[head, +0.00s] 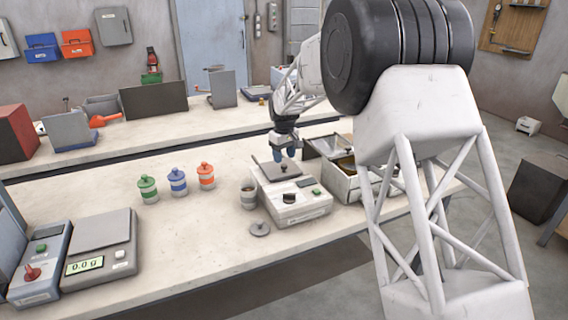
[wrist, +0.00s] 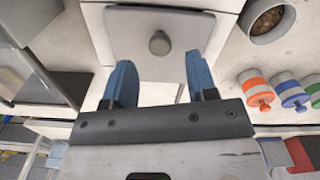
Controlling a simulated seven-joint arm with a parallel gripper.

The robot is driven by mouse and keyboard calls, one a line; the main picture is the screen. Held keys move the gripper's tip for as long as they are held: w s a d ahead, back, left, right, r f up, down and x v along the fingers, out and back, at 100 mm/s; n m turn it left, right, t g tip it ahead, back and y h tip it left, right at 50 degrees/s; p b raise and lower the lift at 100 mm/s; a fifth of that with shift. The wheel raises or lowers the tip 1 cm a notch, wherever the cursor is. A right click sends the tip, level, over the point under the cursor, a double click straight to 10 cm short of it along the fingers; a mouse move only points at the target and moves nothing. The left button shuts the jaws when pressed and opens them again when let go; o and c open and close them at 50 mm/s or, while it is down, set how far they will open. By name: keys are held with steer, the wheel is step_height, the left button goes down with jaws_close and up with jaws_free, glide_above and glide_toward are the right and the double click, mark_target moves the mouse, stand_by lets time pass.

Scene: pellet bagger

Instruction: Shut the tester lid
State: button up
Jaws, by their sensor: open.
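The tester (head: 295,210) is a white box on the front bench with a dial and a green button. Its grey lid (head: 268,172) has a dark knob on top and lies flat or nearly flat over the box; I cannot tell if a small gap remains. In the wrist view the lid (wrist: 130,35) with its round knob (wrist: 159,43) is just beyond my fingers. My gripper (head: 285,155) is open and empty, pointing down close above the lid's far side. Its blue fingers (wrist: 160,80) also show in the wrist view, apart from the knob.
A cup of pellets (head: 249,198) stands left of the tester, with a loose grey cap (head: 260,229) in front. Metal bins (head: 345,188) stand close on its right. Green (head: 148,190), blue (head: 178,183) and orange (head: 206,177) jars and a scale (head: 102,232) are further left.

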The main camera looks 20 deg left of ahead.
mark_target(284, 165)
steer(key=shift+f, duration=1.7)
jaws_close()
